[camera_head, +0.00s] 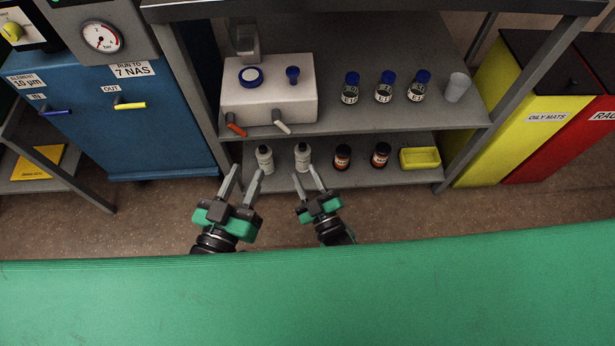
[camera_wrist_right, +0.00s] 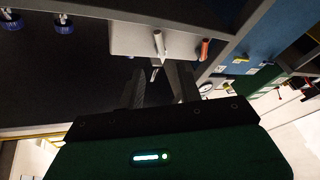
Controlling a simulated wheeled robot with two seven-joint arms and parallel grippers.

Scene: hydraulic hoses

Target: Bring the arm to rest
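My left gripper (camera_head: 246,172) is raised in front of the lower shelf, fingers pointing at it. Its two fingers are apart with nothing seen between them. My right gripper (camera_head: 305,172) is beside it to the right, also with fingers apart and no held object showing. In the right wrist view the right gripper (camera_wrist_right: 160,74) again has its fingers spread, below the white box with its levers. Both grippers are beyond the far edge of the green surface (camera_head: 300,300).
The grey shelf unit (camera_head: 455,122) carries a white box (camera_head: 268,100), blue-capped bottles (camera_head: 385,90) and a cup (camera_head: 456,88). White bottles (camera_head: 264,158) (camera_head: 303,157), brown jars (camera_head: 381,155) and a yellow tray (camera_head: 420,158) stand below. A blue cabinet (camera_head: 140,140) is left, bins (camera_head: 520,120) right.

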